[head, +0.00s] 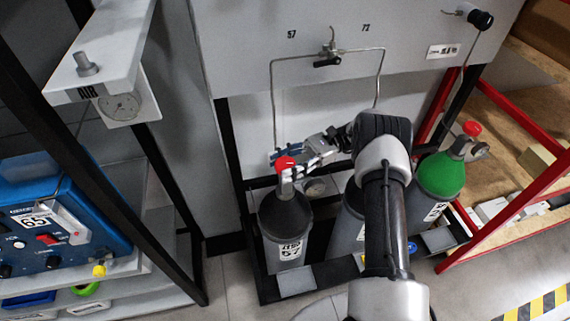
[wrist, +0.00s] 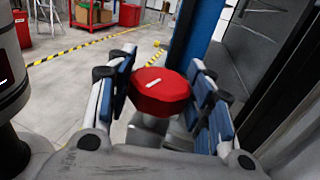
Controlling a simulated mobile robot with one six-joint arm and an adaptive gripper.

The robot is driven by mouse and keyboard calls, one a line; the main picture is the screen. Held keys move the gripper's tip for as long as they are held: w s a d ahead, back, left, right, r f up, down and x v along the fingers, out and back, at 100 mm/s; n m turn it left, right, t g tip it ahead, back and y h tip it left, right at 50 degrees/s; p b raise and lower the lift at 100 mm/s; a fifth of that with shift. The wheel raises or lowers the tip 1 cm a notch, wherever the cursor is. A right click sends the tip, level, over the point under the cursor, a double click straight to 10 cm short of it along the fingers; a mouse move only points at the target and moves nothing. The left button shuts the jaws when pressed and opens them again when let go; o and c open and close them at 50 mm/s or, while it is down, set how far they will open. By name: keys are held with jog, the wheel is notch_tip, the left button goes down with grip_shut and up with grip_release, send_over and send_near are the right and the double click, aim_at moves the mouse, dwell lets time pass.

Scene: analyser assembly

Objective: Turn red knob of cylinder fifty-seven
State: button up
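The red knob (head: 285,162) sits on top of the dark grey cylinder fifty-seven (head: 284,222), which carries a "57" label and stands in the rack at the centre of the head view. In the wrist view the red knob (wrist: 160,91), with a white mark on top, lies between the blue-padded fingers of my gripper (wrist: 165,95). The fingers are apart, with a visible gap on the left side; on the right the pad is close to the knob, and I cannot tell whether it touches. In the head view my gripper (head: 297,155) is at the knob.
Another grey cylinder (head: 346,232), partly hidden by my arm, stands right of cylinder fifty-seven. A green-topped cylinder (head: 441,176) with its own red knob (head: 472,129) is further right. Thin pipes (head: 272,90) run down the panel behind. A blue device (head: 55,235) sits on the left shelf.

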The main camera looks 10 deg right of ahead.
jog(key=o, duration=0.4)
jog(key=shift+t+b, duration=0.3)
jog(key=shift+t, duration=0.2)
